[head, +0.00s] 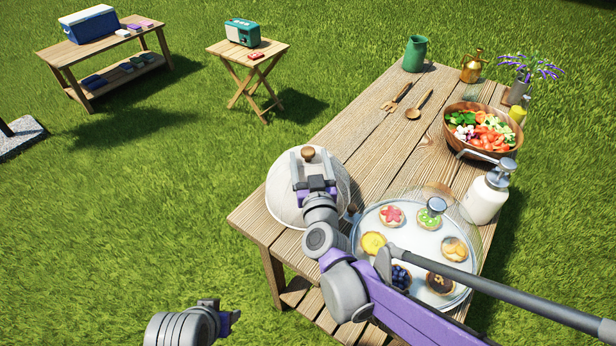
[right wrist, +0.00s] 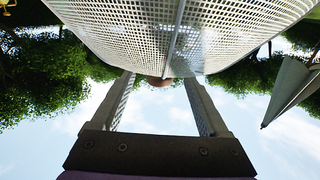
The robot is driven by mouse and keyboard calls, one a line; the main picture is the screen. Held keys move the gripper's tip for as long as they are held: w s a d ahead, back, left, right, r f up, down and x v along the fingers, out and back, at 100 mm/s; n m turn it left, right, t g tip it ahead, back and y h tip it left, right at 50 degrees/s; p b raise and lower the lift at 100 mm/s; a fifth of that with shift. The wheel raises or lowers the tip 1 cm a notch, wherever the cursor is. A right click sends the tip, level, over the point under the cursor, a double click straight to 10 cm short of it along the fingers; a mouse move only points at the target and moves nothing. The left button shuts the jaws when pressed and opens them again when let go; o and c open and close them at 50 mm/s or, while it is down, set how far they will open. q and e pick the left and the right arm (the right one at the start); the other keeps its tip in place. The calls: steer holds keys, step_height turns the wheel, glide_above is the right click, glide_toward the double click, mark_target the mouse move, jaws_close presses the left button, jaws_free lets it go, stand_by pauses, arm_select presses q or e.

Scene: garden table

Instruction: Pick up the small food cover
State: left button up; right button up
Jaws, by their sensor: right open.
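A small white mesh food cover (head: 285,205) with a wooden knob (head: 308,153) stands at the near left corner of the wooden table. My right gripper (head: 311,168) is open at the top of the cover, close to the knob. In the right wrist view, the mesh of the cover (right wrist: 190,35) fills the top, and the knob (right wrist: 159,81) shows between the two fingertips. I cannot tell whether the fingers touch it. My left gripper (head: 228,318) is low at the bottom left, away from the table; its jaws are unclear.
A round tray (head: 355,240) of tartlets stands right of the cover, with a faint see-through dome over it, partly behind my right arm. A white pump bottle (head: 485,195), a salad bowl (head: 455,135) and wooden utensils (head: 415,105) stand farther back on the table (head: 360,150).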

steer(key=shift+w+a, duration=0.15)
steer(key=shift+w, duration=1.1)
jaws_close()
stand_by(0.4)
